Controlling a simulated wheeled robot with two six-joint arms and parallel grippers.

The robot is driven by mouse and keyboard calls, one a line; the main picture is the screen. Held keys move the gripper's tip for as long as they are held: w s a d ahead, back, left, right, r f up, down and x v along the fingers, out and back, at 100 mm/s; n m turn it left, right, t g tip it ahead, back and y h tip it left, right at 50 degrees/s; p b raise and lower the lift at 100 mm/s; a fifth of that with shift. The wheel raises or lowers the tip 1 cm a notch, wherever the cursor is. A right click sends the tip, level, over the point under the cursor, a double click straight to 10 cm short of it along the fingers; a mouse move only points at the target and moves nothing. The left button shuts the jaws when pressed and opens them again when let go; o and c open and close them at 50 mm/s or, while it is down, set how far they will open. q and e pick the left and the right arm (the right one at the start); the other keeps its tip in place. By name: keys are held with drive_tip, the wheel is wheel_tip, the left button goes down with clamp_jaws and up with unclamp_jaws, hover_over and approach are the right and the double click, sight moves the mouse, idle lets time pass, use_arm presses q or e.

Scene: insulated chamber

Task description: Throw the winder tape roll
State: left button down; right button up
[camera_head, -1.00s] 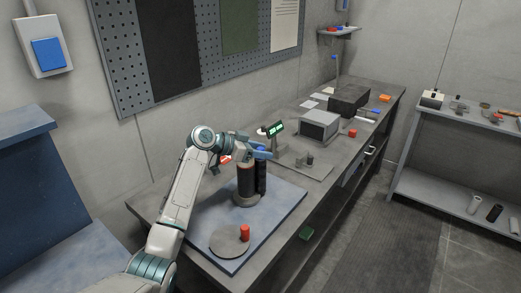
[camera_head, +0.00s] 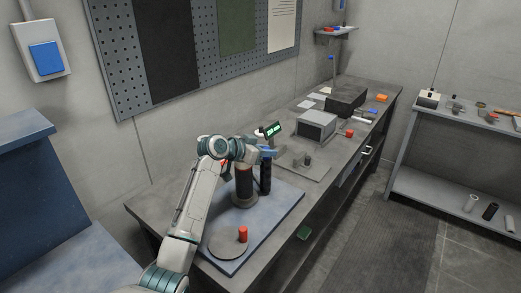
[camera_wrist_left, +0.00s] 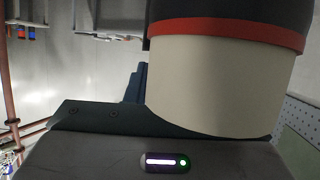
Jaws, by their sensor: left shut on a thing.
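On a blue-grey mat (camera_head: 283,212) on the bench stands a dark upright cylinder (camera_head: 244,184) with a red band near its top and a grey round base. A slimmer black ribbed cylinder (camera_head: 265,180) stands upright close to its right. My left gripper (camera_head: 267,153), blue at its tip, is at the top of the slim black cylinder and appears shut on it; the arm partly hides the grip. In the left wrist view a cream part with a red band and black body (camera_wrist_left: 225,80) fills the upper right, very close. My right gripper is out of view.
A grey disc (camera_head: 228,247) with a red knob (camera_head: 242,234) lies at the mat's near end. Behind stand a green display (camera_head: 272,129), a grey box (camera_head: 317,125) and a black box (camera_head: 346,101). A side shelf (camera_head: 455,120) stands right, across the open floor.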

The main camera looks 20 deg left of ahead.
use_arm(q)
drive_tip(key=w+d+n+t+y+p, duration=0.2)
drive_tip(key=w+d+n+y+p, duration=0.1)
drive_tip(key=w+n+y+p, duration=0.2)
drive_tip(key=shift+w+r+n+t+y, duration=0.15)
drive_tip(key=shift+n+t+y, duration=0.25)
drive_tip(key=shift+n+y, duration=0.55)
drive_tip(key=shift+d, duration=0.1)
drive_tip(key=c, duration=1.2)
unclamp_jaws()
drive_tip(key=shift+c, duration=0.2)
drive_tip(key=shift+w, duration=0.15)
